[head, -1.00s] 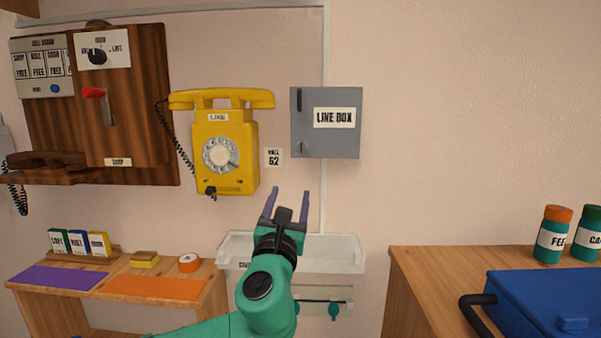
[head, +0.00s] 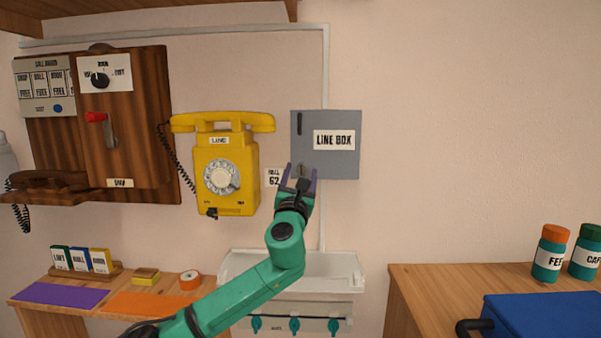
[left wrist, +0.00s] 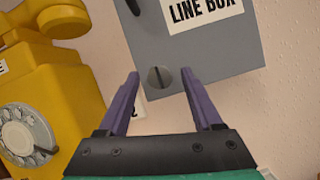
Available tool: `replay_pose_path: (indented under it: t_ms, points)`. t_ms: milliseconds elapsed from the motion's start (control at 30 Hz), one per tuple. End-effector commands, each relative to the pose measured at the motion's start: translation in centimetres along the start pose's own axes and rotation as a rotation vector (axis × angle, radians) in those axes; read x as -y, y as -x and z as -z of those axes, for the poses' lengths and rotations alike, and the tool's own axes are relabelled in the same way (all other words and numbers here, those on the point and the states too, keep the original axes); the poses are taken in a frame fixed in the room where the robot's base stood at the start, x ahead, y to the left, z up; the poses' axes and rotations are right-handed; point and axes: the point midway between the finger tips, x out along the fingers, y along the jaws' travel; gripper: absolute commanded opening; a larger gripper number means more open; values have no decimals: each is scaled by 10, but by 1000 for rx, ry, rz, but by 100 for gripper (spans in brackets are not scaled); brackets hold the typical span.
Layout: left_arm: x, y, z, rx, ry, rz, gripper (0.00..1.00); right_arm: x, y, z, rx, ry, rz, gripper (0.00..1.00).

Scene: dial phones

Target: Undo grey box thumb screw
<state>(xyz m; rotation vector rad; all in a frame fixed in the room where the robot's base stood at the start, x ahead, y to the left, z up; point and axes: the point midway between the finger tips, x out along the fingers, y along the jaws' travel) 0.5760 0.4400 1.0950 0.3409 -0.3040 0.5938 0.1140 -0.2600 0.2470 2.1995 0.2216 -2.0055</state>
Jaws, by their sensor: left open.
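The grey line box (head: 338,165) hangs on the wall to the right of the yellow phone, its door closed, with a "LINE BOX" label and a dark slot at its upper left. It also fills the top of the left wrist view (left wrist: 210,62). The slotted round thumb screw (left wrist: 160,77) sits at the box's lower left corner; in the head view the gripper largely covers it. My left gripper (head: 299,174) is open and empty in front of that corner. In the left wrist view its purple fingers (left wrist: 162,84) stand either side of the screw, apart from it. My right gripper is not in view.
The yellow phone (head: 227,175) is close left of the gripper, its dial showing in the left wrist view (left wrist: 25,138). A white tray (head: 291,283) is on the wall below. A wooden counter (head: 420,285) with a blue case (head: 550,315) stands at right.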

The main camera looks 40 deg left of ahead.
Motion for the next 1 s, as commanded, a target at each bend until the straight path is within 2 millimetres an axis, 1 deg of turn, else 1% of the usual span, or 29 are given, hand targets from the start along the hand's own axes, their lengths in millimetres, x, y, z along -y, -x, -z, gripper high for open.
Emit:
replay_pose_path:
  t_ms: [100, 167, 200, 267, 300, 667, 867, 1000]
  points:
    - [0, 0, 0, 0, 0, 0, 66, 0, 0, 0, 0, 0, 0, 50]
    - [0, 0, 0, 0, 0, 0, 44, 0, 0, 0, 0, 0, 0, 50]
    - [0, 1, 0, 0, 0, 0, 28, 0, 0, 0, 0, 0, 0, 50]
    - [0, 1, 0, 0, 0, -1, 5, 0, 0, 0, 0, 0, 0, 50]
    - [0, 1, 0, 0, 0, -1, 0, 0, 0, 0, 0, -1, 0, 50]
    - [0, 1, 0, 0, 35, -15, 0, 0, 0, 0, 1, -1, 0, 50]
    - [2, 1, 0, -1, 126, -52, 0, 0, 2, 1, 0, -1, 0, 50]
    - [2, 1, 0, -1, 227, -93, 0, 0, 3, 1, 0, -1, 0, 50]
